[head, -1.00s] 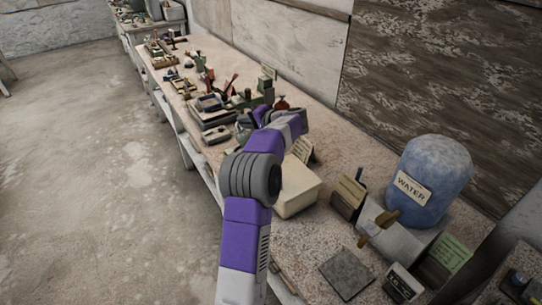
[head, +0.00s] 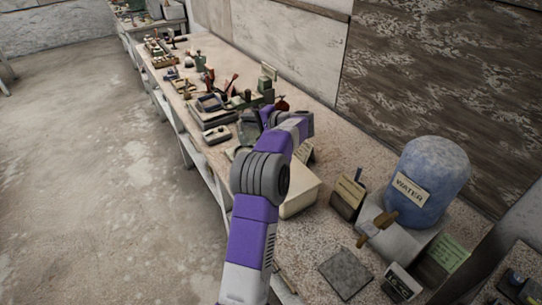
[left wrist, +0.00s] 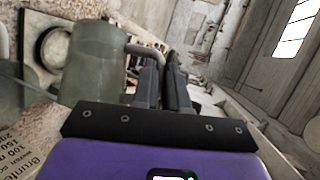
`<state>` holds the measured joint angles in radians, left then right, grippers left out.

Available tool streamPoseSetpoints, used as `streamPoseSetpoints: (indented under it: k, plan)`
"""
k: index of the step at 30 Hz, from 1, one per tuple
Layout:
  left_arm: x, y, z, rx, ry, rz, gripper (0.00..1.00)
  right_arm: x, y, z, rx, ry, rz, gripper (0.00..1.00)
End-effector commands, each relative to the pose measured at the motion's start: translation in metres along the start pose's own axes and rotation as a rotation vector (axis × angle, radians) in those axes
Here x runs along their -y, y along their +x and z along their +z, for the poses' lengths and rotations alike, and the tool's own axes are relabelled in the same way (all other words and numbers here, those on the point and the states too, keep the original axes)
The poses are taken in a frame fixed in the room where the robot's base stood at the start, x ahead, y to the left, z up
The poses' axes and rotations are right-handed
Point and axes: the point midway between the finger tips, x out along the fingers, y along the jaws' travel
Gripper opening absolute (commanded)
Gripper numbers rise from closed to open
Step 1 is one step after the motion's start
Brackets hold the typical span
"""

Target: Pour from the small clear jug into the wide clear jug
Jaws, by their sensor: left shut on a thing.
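My left gripper (left wrist: 162,82) is shut on the handle of a grey-green see-through jug (left wrist: 92,66), which fills the upper left of the left wrist view. It appears to be the small clear jug. The picture is turned, so I cannot tell how far the jug is tilted. Another pale see-through edge shows at the left border there, too cut off to identify. In the head view my purple left arm reaches over the bench and mostly hides the gripper; a dim grey-green shape (head: 249,130) shows beside it. I cannot make out the wide clear jug clearly. My right gripper is not in view.
A blue water barrel (head: 430,180) stands on a pale block at the right of the bench. A cream box (head: 302,196) sits beside my arm. Small trays and tools crowd the bench beyond. A grey tile (head: 345,272) lies at the near side.

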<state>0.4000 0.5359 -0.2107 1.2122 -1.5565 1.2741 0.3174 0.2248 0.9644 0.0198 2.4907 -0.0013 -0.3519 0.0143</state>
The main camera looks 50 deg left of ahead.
Motion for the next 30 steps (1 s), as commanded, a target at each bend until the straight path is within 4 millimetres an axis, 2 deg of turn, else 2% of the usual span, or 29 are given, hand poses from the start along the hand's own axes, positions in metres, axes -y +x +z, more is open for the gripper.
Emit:
streamPoseSetpoints:
  k: [30]
  plan:
    - [0.0037,-0.0079,-0.0072,0.018,0.065,-0.066,0.00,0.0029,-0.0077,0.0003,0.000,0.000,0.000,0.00]
